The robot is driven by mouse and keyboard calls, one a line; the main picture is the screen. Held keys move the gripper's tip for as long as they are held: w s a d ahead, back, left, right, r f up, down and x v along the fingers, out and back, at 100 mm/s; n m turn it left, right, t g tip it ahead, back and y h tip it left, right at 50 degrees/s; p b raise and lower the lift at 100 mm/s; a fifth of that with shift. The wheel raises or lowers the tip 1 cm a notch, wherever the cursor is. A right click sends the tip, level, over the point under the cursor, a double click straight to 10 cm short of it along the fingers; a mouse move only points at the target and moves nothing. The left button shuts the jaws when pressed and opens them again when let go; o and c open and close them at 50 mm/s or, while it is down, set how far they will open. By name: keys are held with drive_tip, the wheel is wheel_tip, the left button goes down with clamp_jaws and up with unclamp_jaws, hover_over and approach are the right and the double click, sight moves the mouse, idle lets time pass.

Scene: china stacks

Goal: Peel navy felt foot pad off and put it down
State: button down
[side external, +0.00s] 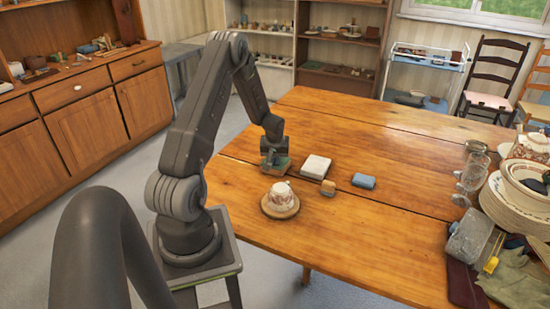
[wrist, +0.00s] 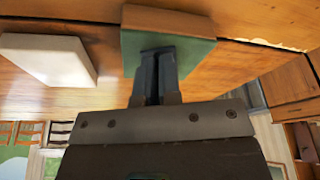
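My gripper (side external: 273,158) points down at the near-left part of the table. In the wrist view its two dark fingers (wrist: 157,62) are close together, with only a thin dark line between them. The fingertips are in front of, or against, a green-faced block (wrist: 188,55) with a brown side; I cannot tell if they touch it. The green block shows under the gripper in the side view (side external: 281,163). I cannot make out a navy felt foot pad; any thin thing at the dark fingertips is not distinguishable.
A white block (side external: 315,167) lies right of the gripper. Stacked china (side external: 508,211) fills the right end. The table's middle back is clear.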

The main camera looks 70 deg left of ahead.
drive_tip(key=c, duration=1.2)
unclamp_jaws()
drive_tip(key=shift+c, duration=0.2)
drive_tip(key=v, duration=1.3)
drive_tip(key=shift+d+r, duration=0.15)
drive_tip(key=shift+r, duration=0.2)
drive_tip(key=shift+s, duration=0.15)
